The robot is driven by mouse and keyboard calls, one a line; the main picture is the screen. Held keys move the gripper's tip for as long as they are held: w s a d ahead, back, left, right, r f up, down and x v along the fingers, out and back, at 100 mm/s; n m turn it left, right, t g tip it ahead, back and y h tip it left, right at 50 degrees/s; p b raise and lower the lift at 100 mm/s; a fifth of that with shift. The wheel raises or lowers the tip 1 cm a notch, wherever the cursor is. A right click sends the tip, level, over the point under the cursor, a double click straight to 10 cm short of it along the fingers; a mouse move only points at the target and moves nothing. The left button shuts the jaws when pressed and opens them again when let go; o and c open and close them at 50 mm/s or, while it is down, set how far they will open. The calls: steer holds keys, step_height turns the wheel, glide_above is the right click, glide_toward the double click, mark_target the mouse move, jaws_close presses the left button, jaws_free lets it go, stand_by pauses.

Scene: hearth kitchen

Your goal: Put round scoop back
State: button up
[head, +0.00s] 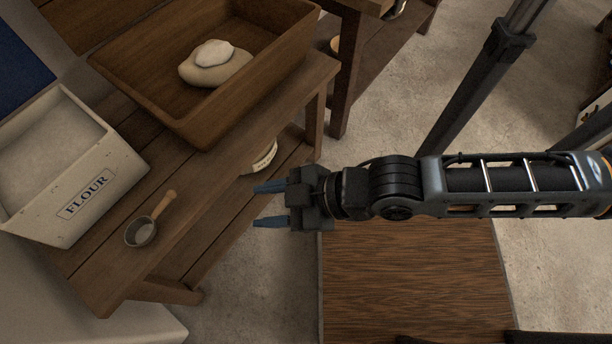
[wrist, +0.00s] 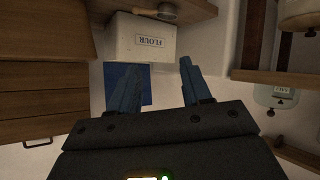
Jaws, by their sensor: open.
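The round scoop (head: 141,232) lies on the wooden table, its metal bowl toward the front and its wooden handle pointing up and right. Some white stuff shows in its bowl. It also shows in the wrist view (wrist: 167,12) at the top, beside the flour box. The white flour box (head: 68,165) stands left of the scoop, open at the top, with flour inside and a FLOUR label. My gripper (head: 262,205) is open and empty, to the right of the scoop and apart from it, past the table's right edge.
A wooden trough (head: 140,72) with a lump of dough (head: 214,66) sits on the table behind the scoop. A lower shelf (head: 222,215) holds a pale container (head: 262,158). A brown wooden surface (head: 410,285) is below my arm. Bare tabletop surrounds the scoop.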

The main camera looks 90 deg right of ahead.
steer(key=s+r+m+t, duration=0.1)
steer(key=s+r, duration=0.2)
steer(key=r, duration=0.2)
steer(key=s+a+r+t, duration=0.1)
steer(key=s+r+t, duration=0.1)
steer(key=r, duration=0.4)
steer(key=shift+s+a+m+y, duration=0.15)
steer(key=shift+s+m+y, duration=0.25)
steer(key=shift+s, duration=0.2)
steer(key=shift+c, duration=0.4)
